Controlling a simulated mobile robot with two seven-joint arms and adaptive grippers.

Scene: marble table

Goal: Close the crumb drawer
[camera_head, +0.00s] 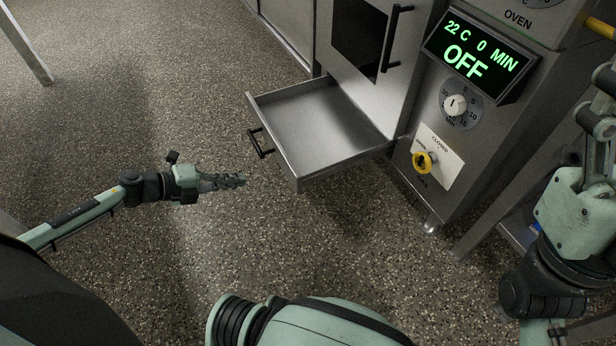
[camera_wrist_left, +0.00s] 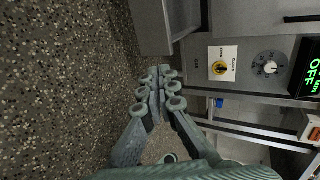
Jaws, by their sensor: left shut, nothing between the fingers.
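The crumb drawer (camera_head: 318,120) is a shallow steel tray pulled out from the bottom of the oven, below its door. It stands open and looks empty, with a black bar handle (camera_head: 260,143) on its front. In the left wrist view a grey steel part, likely the drawer (camera_wrist_left: 151,28), shows at the top. My left gripper (camera_head: 242,181) is shut and empty. It is in front of the drawer, a little below and left of the handle in the head view, apart from it. Its fingers also show in the left wrist view (camera_wrist_left: 160,78). My right gripper is out of view.
The oven panel has a lit display (camera_head: 478,55) reading OFF, a dial (camera_head: 456,105) and a yellow knob (camera_head: 424,162) on a plate. A table leg (camera_head: 28,45) stands at the far left. The speckled floor (camera_head: 200,80) around the drawer is clear.

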